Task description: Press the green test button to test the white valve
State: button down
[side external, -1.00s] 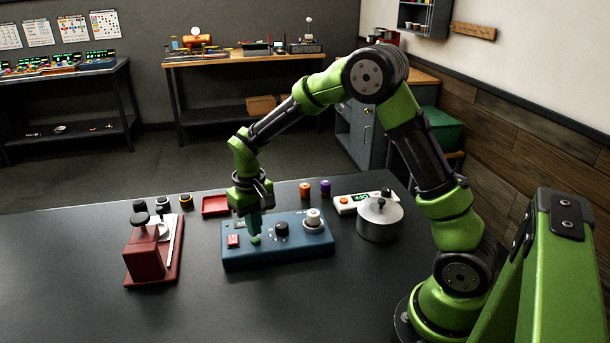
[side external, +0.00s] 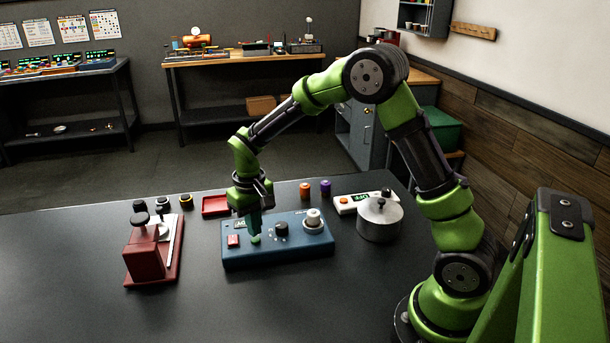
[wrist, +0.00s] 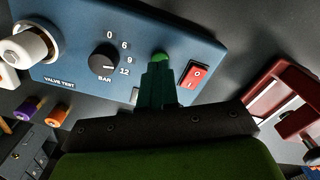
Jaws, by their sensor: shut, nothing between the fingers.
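The blue valve test box (side external: 290,254) stands on the dark table. Its green button (side external: 255,239) is on the top face, between a red switch (side external: 233,241) and a black dial (side external: 281,229). The white valve (side external: 313,218) sits upright in a socket at the box's right end; it also shows at the left of the wrist view (wrist: 34,42). My gripper (side external: 254,232) is shut and empty, pointing down with its tips at the green button. In the wrist view the button (wrist: 160,57) shows just beyond the fingertips; I cannot tell whether it is pressed down.
A red press-like stand (side external: 143,262) is to the left of the box. A metal pot (side external: 380,220) and a white scale (side external: 347,205) are to the right. A red tray (side external: 215,206) and orange and purple caps lie behind. The front of the table is clear.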

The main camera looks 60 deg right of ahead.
aim_at(256, 239)
jog(key=shift+f, duration=0.2)
dwell(0.5)
jog(key=shift+f, duration=0.75)
jog(key=shift+r, duration=2.25)
notch_tip(256, 239, up, 6)
dwell(0.4)
